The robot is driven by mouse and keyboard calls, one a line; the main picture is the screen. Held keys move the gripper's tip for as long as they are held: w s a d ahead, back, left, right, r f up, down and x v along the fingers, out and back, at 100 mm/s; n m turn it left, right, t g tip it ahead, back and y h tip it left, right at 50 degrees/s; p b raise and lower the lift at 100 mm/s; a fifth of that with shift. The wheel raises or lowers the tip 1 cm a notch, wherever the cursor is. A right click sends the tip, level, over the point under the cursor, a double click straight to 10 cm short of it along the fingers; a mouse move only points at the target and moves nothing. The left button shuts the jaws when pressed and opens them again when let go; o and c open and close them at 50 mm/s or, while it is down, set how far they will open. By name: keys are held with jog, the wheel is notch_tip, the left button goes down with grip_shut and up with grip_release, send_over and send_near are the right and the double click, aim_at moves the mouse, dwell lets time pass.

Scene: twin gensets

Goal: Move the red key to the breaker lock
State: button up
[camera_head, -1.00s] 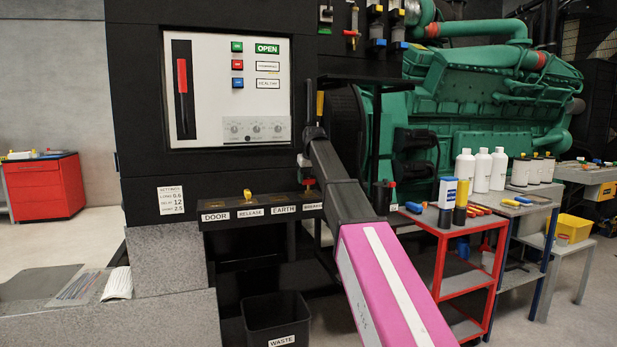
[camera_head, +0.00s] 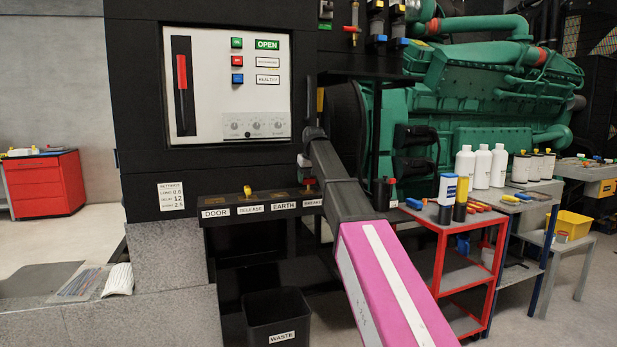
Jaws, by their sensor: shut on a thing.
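My gripper (camera_head: 306,176) points down at the right end of the black lock shelf, beneath the dark end of my arm. It is shut on the red key (camera_head: 308,184), which shows as a small red piece just below it. The key is right over or at the breaker lock, above the partly covered "BREAKER" label (camera_head: 312,202). My gripper and arm hide much of this spot, so I cannot tell whether the key is seated in the lock. A yellow key (camera_head: 247,190) stands upright above the "RELEASE" label.
The lock shelf (camera_head: 228,204) also carries "DOOR" and "EARTH" labels. Above it is a white breaker panel (camera_head: 215,100) reading "OPEN". A black waste bin (camera_head: 277,318) stands below. A red trolley (camera_head: 445,232) with bottles and tools stands right of my arm.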

aim_at(309, 178)
jog(key=shift+f, duration=0.85)
jog(key=o, duration=1.1)
jog(key=shift+r, duration=3.75)
